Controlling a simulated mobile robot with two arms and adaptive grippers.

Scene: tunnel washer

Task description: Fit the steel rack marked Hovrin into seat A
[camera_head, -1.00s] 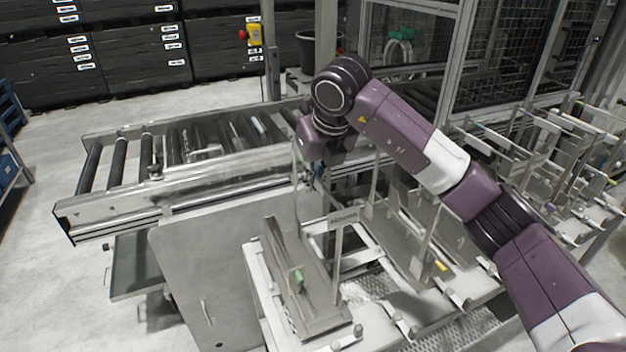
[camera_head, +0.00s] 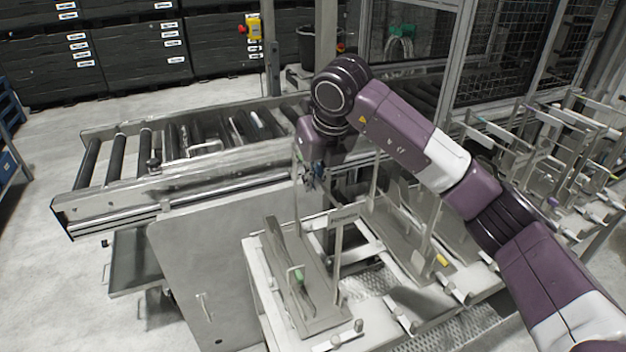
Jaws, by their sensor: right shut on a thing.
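A steel rack (camera_head: 310,313) with a flat base, a green tab and tall uprights is at the lower middle, over a pale frame (camera_head: 262,300). A plate (camera_head: 343,215) on its near upright bears lettering too blurred to read. My right gripper (camera_head: 311,182) is at the upper part of this rack, shut on it, with the fingers partly hidden by the wrist and uprights. I cannot tell whether the base touches the frame. A second steel rack (camera_head: 405,243) with a yellow tab stands to its right. No seat letter is legible. My left gripper is out of view.
A roller conveyor (camera_head: 130,222) runs behind, at the left. A grey panel (camera_head: 225,275) stands left of the frame. More racks (camera_head: 560,150) stand at the right near a mesh enclosure. Black crates (camera_head: 120,50) line the back. My right arm crosses above the racks.

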